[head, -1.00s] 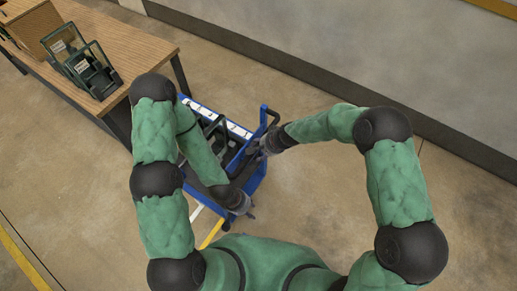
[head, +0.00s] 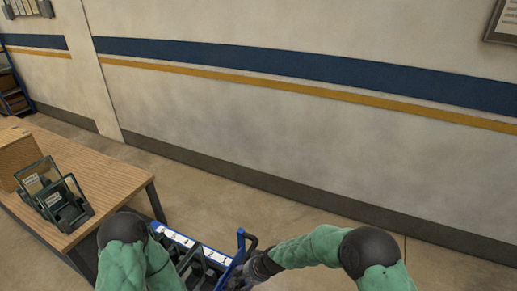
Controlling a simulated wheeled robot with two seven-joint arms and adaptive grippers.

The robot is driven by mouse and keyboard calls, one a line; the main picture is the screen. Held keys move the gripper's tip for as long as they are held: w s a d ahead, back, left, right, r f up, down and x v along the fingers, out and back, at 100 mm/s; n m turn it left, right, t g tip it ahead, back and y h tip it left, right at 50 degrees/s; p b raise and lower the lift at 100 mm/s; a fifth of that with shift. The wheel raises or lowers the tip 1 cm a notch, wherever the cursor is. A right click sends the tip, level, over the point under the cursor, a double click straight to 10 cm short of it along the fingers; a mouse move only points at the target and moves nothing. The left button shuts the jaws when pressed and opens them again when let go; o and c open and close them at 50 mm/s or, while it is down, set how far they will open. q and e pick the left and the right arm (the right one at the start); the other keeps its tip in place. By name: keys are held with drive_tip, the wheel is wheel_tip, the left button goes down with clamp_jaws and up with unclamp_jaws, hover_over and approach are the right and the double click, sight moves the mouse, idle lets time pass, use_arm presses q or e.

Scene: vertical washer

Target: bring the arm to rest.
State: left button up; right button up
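My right arm comes in from the lower right, and its forearm reaches left to the blue cart (head: 240,247). My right gripper (head: 244,277) is at the cart's right end, close to the dark handle there. Its fingers are small, dark and partly cut off by the lower edge, so I cannot tell whether they are open, shut or touching the handle. My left arm shows only as a dark joint and green sleeve at the lower left, in front of the cart. My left gripper is below the picture.
A wooden table (head: 108,183) stands at the left, holding dark green racks (head: 53,192) and a brown box (head: 18,158). The cart has a white labelled strip (head: 188,244) and dark items inside. A striped wall (head: 300,130) closes the back. Floor at the right is clear.

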drive_tip(key=s+d+f+h+b, duration=0.1)
drive_tip(key=s+d+f+b, duration=0.35)
drive_tip(key=f, duration=0.45)
drive_tip(key=s+d+f+b, duration=0.3)
drive_tip(key=d+f+b, duration=0.3)
drive_tip(key=f, duration=0.3)
drive_tip(key=s+d+f+n+g+b, duration=0.1)
drive_tip(key=s+d+f+b, duration=0.2)
drive_tip(key=s+f+b, duration=0.2)
drive_tip(key=s+d+f+n+b, duration=0.1)
drive_tip(key=s+d+f+b, duration=0.2)
drive_tip(key=s+f+b, duration=0.2)
drive_tip(key=s+f, duration=0.3)
drive_tip(key=f, duration=0.1)
drive_tip(key=shift+s+d+f+g+b, duration=0.2)
drive_tip(key=shift+d+g+b, duration=0.1)
drive_tip(key=shift+g+b, duration=0.1)
drive_tip(key=shift+s+r, duration=0.15)
drive_tip(key=shift+c, duration=0.3)
